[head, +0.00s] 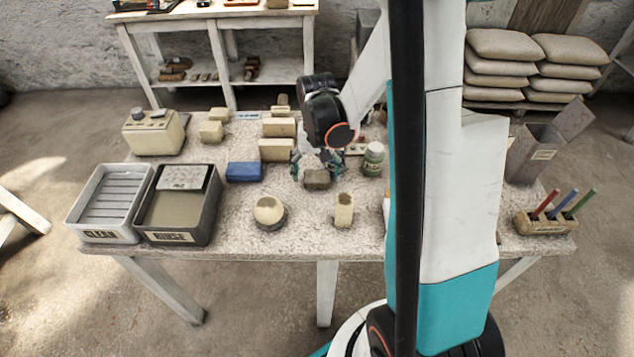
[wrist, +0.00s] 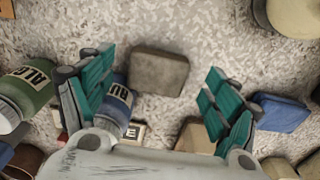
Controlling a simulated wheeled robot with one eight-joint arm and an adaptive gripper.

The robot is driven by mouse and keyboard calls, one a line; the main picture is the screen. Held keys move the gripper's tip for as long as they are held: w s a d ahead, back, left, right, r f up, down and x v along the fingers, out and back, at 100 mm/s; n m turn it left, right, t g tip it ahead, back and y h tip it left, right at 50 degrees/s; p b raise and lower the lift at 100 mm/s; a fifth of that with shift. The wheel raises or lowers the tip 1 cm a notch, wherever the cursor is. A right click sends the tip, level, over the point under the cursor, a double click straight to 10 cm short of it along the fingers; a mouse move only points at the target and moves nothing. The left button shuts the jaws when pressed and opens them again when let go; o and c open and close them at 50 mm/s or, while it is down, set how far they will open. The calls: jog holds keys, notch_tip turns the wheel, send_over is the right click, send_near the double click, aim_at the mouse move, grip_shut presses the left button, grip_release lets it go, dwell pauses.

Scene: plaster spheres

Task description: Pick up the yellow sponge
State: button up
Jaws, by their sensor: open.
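No plainly bright yellow sponge shows. A dull grey-brown block (head: 317,179) lies on the table just below my gripper (head: 316,166); I cannot tell whether it is the sponge. My gripper is open and empty, pointing down. Pale yellowish blocks (head: 278,150) stand behind and left of it, and smaller ones (head: 211,131) sit farther left. A blue block (head: 244,172) lies left of my gripper; it also shows in the wrist view (wrist: 280,112).
A green jar (head: 373,160) stands close right of my gripper. A pale sphere (head: 269,209) and a pale cylinder (head: 344,210) stand nearer the front edge. The CLEAN tray (head: 85,237) and dark RINSE tray (head: 208,205) are at the left. A pencil holder (head: 545,224) is far right.

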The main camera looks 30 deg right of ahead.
aim_at(314, 181)
notch_tip(314, 181, down, 3)
jog(key=shift+r+b, duration=0.1)
jog(key=shift+b, duration=0.3)
jog(key=c, duration=0.9)
jog(key=shift+r, duration=0.15)
jog(key=shift+a+r+p, duration=0.15)
jog(key=shift+r+p, duration=0.35)
jog(key=shift+p, duration=0.15)
notch_tip(314, 181, up, 11)
jog(key=p, duration=0.4)
jog(key=a+p, duration=0.1)
jog(key=a, duration=0.5)
jog(key=s+a+p, duration=0.1)
jog(key=a, duration=0.6)
jog(key=s+a+p, duration=0.1)
jog(key=a, duration=0.5)
jog(key=shift+a+f, duration=0.3)
jog(key=shift+f, duration=0.05)
